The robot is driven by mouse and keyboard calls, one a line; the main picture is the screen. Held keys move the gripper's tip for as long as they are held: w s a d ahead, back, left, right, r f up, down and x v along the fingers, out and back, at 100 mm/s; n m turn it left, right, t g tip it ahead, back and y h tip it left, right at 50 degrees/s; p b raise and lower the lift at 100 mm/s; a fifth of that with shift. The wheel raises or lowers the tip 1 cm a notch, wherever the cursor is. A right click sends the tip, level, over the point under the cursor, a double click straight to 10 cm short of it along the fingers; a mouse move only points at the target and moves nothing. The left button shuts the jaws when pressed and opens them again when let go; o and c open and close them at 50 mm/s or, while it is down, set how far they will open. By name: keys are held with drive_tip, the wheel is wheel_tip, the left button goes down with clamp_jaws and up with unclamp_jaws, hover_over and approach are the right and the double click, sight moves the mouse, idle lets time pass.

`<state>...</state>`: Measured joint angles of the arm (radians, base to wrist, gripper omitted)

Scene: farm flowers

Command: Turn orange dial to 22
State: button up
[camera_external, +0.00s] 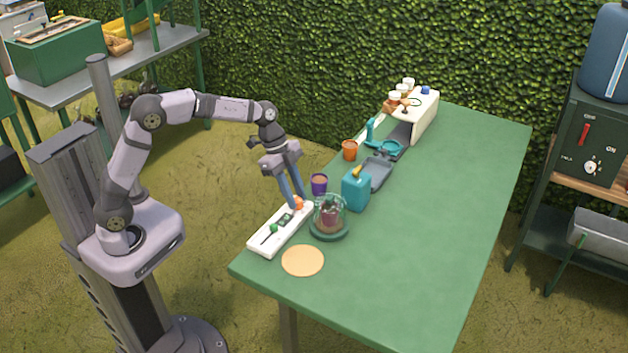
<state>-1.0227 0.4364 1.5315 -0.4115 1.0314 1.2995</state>
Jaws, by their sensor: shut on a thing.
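The orange dial (298,203) sits at the far end of a white control panel (262,243) on the near left part of the green table. My gripper (294,197) points down at the dial, with its blue-grey fingers shut on it. The fingers partly hide the dial. The panel also carries a small dark display (285,219) and a green control (273,228). The number on the display is too small to read, and I cannot tell the dial's angle.
A glass dome with a pot (329,217) stands close right of the panel. A teal can (356,192), a purple pot (319,184) and an orange pot (349,150) stand beyond. A round tan mat (303,260) lies nearer. The table's right side (440,220) is clear.

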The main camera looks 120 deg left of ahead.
drive_tip(key=o, duration=1.1)
drive_tip(key=shift+c, duration=0.2)
drive_tip(key=shift+r, duration=0.1)
drive_tip(key=v, duration=0.7)
drive_tip(key=shift+r, duration=0.1)
